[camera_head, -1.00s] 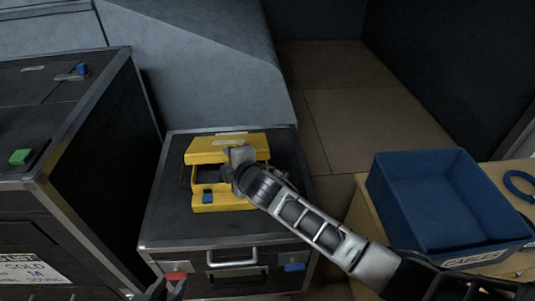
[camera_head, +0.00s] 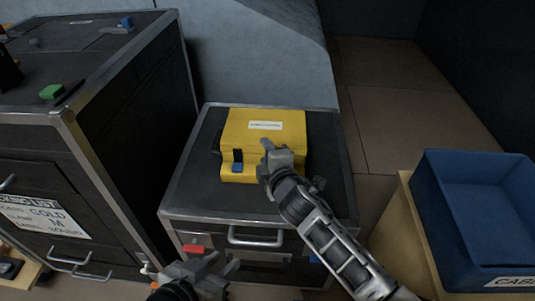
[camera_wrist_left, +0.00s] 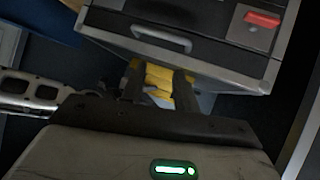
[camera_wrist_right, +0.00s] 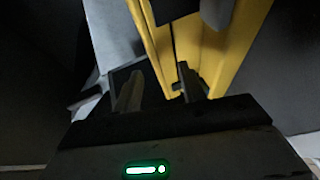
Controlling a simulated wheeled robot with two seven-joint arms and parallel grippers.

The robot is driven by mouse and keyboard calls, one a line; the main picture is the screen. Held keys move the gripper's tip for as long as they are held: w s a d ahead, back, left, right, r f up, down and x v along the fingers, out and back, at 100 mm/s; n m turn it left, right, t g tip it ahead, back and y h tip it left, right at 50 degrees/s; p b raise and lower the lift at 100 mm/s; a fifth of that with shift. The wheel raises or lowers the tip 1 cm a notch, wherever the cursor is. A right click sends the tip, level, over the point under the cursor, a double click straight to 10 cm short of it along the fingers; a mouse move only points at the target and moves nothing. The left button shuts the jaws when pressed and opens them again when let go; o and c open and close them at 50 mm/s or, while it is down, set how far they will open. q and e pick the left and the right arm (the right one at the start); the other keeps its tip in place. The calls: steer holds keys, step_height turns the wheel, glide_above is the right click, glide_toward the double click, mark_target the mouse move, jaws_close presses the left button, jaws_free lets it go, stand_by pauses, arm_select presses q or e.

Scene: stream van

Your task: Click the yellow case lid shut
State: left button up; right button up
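The yellow case (camera_head: 285,125) sits on the dark cabinet top, and its labelled lid lies down over the base. A blue tab (camera_head: 238,167) with a black piece above it shows on the case's front left. My right gripper (camera_head: 277,157) is at the case's front right edge and hides part of it. In the right wrist view its fingers (camera_wrist_right: 160,88) are apart with nothing between them, close to the yellow case (camera_wrist_right: 160,40), where a dark seam shows. I cannot tell whether the lid is latched. My left gripper (camera_head: 212,272) is open, low in front of the cabinet.
The cabinet (camera_head: 190,190) has a drawer handle (camera_head: 256,237) and a red latch (camera_head: 193,248) on its front. A taller black case (camera_head: 130,90) stands at the left with a green block (camera_head: 52,91) on top. A blue bin (camera_head: 470,215) stands at the right.

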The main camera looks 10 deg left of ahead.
steer(key=shift+s+r, duration=0.1)
arm_select(q)
step_height(320, 180, up, 6)
steer(key=a+t+p, duration=0.1)
steer(key=p, duration=0.2)
steer(key=shift+s+a+r+p, duration=0.2)
steer(key=shift+s+a+p, duration=0.05)
steer(key=shift+s+p, duration=0.1)
arm_select(e)
steer(key=v, duration=1.5)
steer(key=shift+s+d, duration=0.2)
steer(key=shift+s, duration=0.1)
arm_select(q)
steer(key=shift+f, duration=0.25)
